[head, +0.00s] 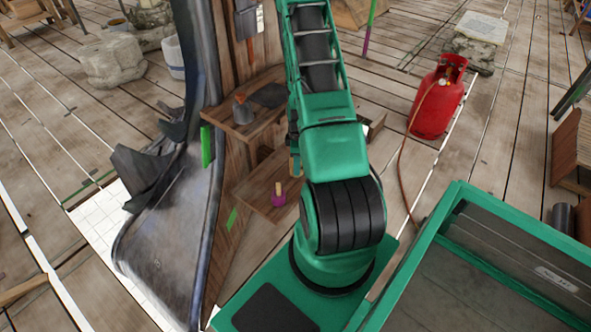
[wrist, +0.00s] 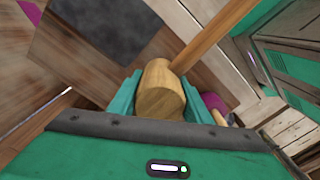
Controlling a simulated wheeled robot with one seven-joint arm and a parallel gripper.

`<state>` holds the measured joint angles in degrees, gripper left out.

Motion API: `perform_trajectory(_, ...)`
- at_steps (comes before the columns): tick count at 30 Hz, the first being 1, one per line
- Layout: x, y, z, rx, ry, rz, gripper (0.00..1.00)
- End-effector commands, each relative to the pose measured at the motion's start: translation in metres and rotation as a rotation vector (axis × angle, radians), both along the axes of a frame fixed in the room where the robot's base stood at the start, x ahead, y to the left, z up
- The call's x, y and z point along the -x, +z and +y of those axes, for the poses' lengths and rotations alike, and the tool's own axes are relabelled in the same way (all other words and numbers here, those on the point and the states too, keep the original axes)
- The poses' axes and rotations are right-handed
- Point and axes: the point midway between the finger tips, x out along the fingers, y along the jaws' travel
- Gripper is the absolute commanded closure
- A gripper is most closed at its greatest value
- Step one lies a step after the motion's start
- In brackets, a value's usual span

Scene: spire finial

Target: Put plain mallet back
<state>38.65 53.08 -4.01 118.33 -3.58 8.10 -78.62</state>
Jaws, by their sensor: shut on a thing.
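In the wrist view my gripper (wrist: 167,88) is shut on the plain mallet (wrist: 160,92), its teal fingers on either side of the pale wooden head. The mallet's thin handle runs up and to the right. In the head view my green arm hides most of the gripper; a small bit of wood shows at the arm's left edge, and I cannot tell whether it is the mallet. A wooden upper shelf (head: 258,124) and a lower shelf (head: 262,208) stand left of the arm. A magenta tool with a wooden handle (head: 278,198) stands on the lower shelf.
The upper shelf holds a grey tool with an orange part (head: 241,108) and a dark flat slab (head: 269,95). A tall curved grey metal piece (head: 165,250) stands at left. A red gas cylinder (head: 437,100) with a hose stands on the plank floor at right.

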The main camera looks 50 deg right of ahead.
Motion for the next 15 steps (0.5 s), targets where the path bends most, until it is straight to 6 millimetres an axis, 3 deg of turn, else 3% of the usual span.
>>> perform_trajectory(7, 0.001, -0.029, -0.001, 0.0, -0.001, 0.001, 1.0)
perform_trajectory(15, 0.001, -0.032, 0.0, 0.001, 0.0, 0.001, 1.0)
